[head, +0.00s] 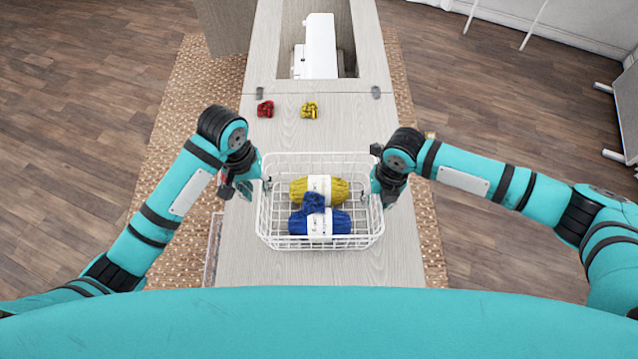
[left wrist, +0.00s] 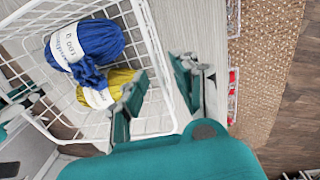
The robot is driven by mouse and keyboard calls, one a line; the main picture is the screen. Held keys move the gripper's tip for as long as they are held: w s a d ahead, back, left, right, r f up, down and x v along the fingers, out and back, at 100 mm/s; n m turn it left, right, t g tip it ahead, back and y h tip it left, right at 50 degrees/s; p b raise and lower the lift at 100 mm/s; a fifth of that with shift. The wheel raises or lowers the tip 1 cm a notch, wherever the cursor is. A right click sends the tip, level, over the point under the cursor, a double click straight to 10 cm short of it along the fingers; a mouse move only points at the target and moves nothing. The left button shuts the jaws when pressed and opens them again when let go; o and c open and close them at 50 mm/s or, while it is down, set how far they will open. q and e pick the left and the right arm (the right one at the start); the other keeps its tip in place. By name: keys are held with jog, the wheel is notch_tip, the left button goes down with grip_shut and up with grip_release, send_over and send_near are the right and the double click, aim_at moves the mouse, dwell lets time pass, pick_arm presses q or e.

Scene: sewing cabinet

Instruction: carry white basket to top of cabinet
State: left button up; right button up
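The white wire basket (head: 262,232) is over the near part of the light wood cabinet top (head: 330,120), looking level. It holds a yellow yarn skein (head: 338,189) and a blue yarn skein (head: 336,223), with a smaller blue bundle (head: 313,202) on them. My left gripper (head: 243,187) is at the basket's left rim; in the left wrist view its fingers (left wrist: 155,95) are apart, one on each side of the basket wall. My right gripper (head: 384,190) is at the right rim; its finger gap is hidden.
A red bundle (head: 265,109) and a yellow bundle (head: 309,110) lie farther back on the top. A white sewing machine (head: 320,48) sits in the recess behind. A woven rug (head: 185,140) lies under the cabinet.

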jog(key=shift+r, duration=0.2)
pick_arm(q)
jog(key=r, duration=0.5)
jog(key=shift+a, duration=0.2)
pick_arm(e)
notch_tip(320, 180, up, 12)
jog(key=d, duration=0.1)
jog(key=shift+f, duration=0.2)
pick_arm(q)
jog(key=shift+s, duration=0.1)
pick_arm(e)
jog(key=shift+f, duration=0.1)
